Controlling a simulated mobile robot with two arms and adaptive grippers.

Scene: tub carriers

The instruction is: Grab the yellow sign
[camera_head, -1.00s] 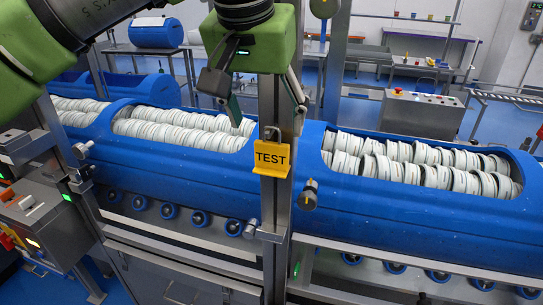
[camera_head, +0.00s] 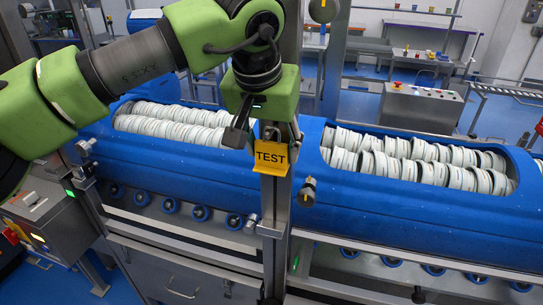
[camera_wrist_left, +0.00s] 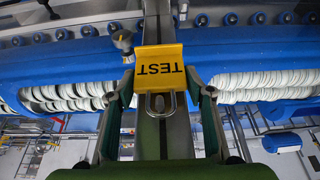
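The yellow sign (camera_head: 271,157), marked TEST, hangs on a metal post (camera_head: 275,215) between two blue tubs, with a grey shackle-like loop at its top. In the left wrist view the sign (camera_wrist_left: 159,64) appears upside down, its loop below it. My left gripper (camera_head: 266,138) is just above and around the top of the sign. In the left wrist view its fingers (camera_wrist_left: 157,95) are spread, one on each side of the sign and loop, with gaps. It holds nothing. My right gripper is not in view.
The blue tubs (camera_head: 420,215) full of stacked white discs stand left and right behind the post. A small knob-like fitting (camera_head: 307,192) sticks out just right of the sign. A control box (camera_head: 420,108) stands at the back right. The space in front of the sign looks clear.

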